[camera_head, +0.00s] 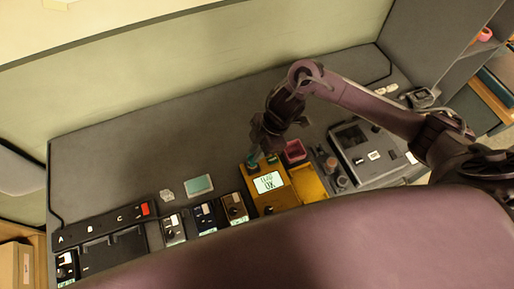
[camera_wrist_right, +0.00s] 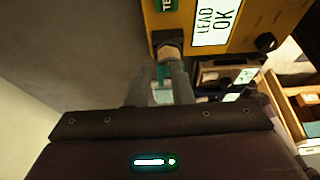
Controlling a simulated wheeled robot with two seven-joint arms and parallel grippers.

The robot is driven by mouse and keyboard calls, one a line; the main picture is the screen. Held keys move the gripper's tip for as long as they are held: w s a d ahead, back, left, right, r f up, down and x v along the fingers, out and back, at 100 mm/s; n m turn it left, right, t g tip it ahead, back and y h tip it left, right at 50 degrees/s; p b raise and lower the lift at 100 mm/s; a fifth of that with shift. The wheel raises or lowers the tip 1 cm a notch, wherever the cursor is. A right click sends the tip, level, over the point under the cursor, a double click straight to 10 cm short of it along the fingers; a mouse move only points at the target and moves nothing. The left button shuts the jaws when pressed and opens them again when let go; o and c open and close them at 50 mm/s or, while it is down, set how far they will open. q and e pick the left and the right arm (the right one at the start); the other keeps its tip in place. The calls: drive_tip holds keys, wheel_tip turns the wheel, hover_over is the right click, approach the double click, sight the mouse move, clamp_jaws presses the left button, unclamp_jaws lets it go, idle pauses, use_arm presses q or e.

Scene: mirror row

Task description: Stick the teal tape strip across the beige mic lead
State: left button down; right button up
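My right gripper (camera_head: 262,146) points down over the yellow tester (camera_head: 270,184), whose screen reads "LEAD OK". In the right wrist view its two fingers (camera_wrist_right: 160,72) stand a little apart. A beige-brown plug (camera_wrist_right: 168,52), possibly of the mic lead, sits against the tester's edge at the fingertips. A darker teal piece shows just below it. I cannot tell whether the fingers touch or grip either one. A pale teal rectangle (camera_head: 199,185), possibly the tape strip, lies flat on the grey bench, left of the tester. My left gripper is out of view.
Several small pedal-like boxes (camera_head: 205,217) stand left of the tester. A black strip marked A, B, C (camera_head: 95,233) lies at the far left. The bench's back left is clear (camera_head: 130,150).

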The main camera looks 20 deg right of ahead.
drive_tip(key=shift+o, duration=0.7)
drive_tip(key=shift+d+r, duration=0.15)
drive_tip(key=shift+r, duration=0.15)
drive_tip(key=v, duration=0.7)
